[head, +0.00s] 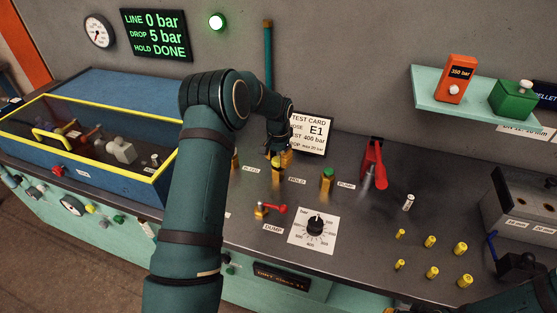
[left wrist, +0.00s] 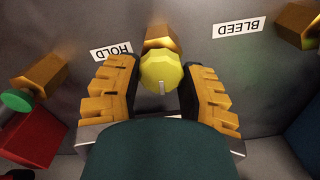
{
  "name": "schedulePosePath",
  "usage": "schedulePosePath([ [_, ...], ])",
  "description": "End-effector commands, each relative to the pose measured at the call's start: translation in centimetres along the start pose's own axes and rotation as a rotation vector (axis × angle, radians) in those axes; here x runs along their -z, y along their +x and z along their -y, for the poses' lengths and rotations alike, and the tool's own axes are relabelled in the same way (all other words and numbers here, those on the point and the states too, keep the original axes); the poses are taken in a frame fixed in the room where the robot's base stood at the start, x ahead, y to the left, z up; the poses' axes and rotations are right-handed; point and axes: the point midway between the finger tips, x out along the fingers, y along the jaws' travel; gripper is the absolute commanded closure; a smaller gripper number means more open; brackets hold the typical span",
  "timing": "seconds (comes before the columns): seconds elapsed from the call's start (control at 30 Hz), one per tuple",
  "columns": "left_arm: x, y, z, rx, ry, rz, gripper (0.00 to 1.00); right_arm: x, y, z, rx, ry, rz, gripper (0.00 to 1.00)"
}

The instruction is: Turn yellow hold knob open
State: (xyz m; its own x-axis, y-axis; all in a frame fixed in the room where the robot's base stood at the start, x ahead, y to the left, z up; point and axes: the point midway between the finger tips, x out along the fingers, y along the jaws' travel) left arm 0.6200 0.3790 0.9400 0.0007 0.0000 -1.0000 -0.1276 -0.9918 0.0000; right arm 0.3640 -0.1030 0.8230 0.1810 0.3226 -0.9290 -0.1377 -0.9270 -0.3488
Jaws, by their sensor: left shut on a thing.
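The yellow hold knob (left wrist: 161,71) is a faceted yellow cap with a pale mark, on a brass valve body (left wrist: 162,43) beside the HOLD label (left wrist: 111,51). My left gripper (left wrist: 160,78) has its orange toothed fingers on both sides of the knob and is shut on it. In the head view the left gripper (head: 279,152) reaches down to the hold valve (head: 278,175), and its fingers partly hide the knob.
A green-capped valve (head: 327,177) stands right of the hold valve, and the BLEED valve (left wrist: 298,22) is on the other side. A red pump handle (head: 374,160), red dump lever (head: 274,208) and pressure dial (head: 315,226) are nearby. The screen (head: 158,34) reads HOLD DONE.

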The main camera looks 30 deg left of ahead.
Motion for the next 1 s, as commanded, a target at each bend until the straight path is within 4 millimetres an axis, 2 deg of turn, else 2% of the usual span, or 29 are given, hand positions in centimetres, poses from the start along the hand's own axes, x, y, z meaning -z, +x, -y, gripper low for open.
schedulePosePath([
  [0.3, -0.09, 0.16, -0.03, -0.001, -0.102, 0.004, 0.94, -0.08, 0.15, -0.05, 0.000, -0.001, 0.002, 1.00],
  [0.8, -0.09, 0.16, -0.03, -0.002, -0.119, 0.004, 0.94, -0.09, 0.15, -0.06, 0.000, -0.001, 0.002, 1.00],
  [0.83, -0.09, 0.16, -0.03, -0.002, -0.119, 0.004, 0.49, -0.09, 0.15, -0.06, 0.000, -0.001, 0.002, 1.00],
  [0.9, -0.08, 0.15, -0.02, -0.001, -0.118, 0.003, 0.26, -0.09, 0.15, -0.06, 0.000, -0.001, 0.002, 1.00],
  [1.0, -0.06, 0.11, 0.00, -0.001, -0.118, 0.002, 0.26, -0.09, 0.15, -0.06, 0.000, -0.001, 0.002, 1.00],
])
